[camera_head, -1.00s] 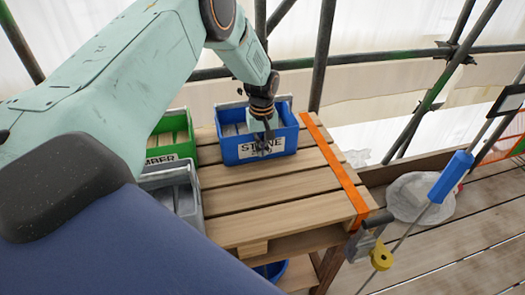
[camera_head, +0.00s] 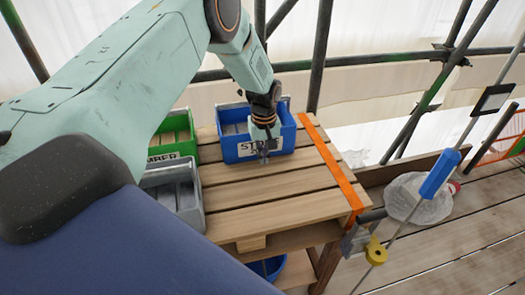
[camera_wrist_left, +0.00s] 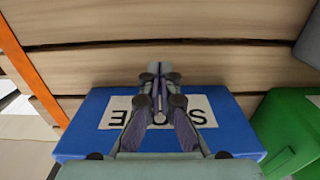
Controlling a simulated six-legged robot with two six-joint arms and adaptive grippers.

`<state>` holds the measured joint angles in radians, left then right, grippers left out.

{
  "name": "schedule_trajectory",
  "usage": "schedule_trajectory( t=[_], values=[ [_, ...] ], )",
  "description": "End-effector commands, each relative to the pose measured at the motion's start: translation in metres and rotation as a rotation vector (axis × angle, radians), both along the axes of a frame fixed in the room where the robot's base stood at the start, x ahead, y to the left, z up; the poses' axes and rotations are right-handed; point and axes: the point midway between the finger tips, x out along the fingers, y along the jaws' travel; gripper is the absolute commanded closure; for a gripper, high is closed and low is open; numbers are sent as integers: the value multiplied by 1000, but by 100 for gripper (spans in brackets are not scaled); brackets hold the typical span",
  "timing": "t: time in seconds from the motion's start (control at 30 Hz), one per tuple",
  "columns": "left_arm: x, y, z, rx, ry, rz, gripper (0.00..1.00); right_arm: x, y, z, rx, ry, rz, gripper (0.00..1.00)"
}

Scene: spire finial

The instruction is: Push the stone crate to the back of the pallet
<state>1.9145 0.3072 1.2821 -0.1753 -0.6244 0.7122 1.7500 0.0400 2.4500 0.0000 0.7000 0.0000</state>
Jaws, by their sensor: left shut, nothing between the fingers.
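The stone crate (camera_head: 239,145) is blue with a white label and stands at the back of the wooden pallet (camera_head: 270,187), left of an orange strap. My left gripper (camera_head: 264,160) is shut and empty, in front of the crate's labelled front wall, and hides part of the label. In the left wrist view the gripper (camera_wrist_left: 157,70) reaches across the label of the blue crate (camera_wrist_left: 82,137), its tips over bare slats. I cannot tell whether it touches the crate. My right gripper is not in view.
A green crate (camera_head: 180,150) and a grey crate (camera_head: 190,215) stand left of the stone crate. The orange strap (camera_head: 333,165) runs along the pallet's right side. Scaffold poles (camera_head: 320,55) rise behind. The front slats are clear.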

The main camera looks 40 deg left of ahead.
Motion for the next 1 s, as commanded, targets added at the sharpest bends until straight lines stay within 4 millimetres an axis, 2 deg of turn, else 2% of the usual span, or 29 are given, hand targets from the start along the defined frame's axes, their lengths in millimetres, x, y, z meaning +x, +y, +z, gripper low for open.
schedule_trajectory(
  t=[0.07,0.4,0.5,0.7,1.0],
  values=[
    [1,-1,5,0,-4,0,100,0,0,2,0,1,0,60],
    [4,2,70,0,-5,0,100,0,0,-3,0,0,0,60],
    [4,3,84,0,-4,1,100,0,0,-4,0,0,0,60],
    [3,3,99,0,-1,0,100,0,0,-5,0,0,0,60],
    [1,2,100,0,-1,0,100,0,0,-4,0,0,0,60]
  ],
)
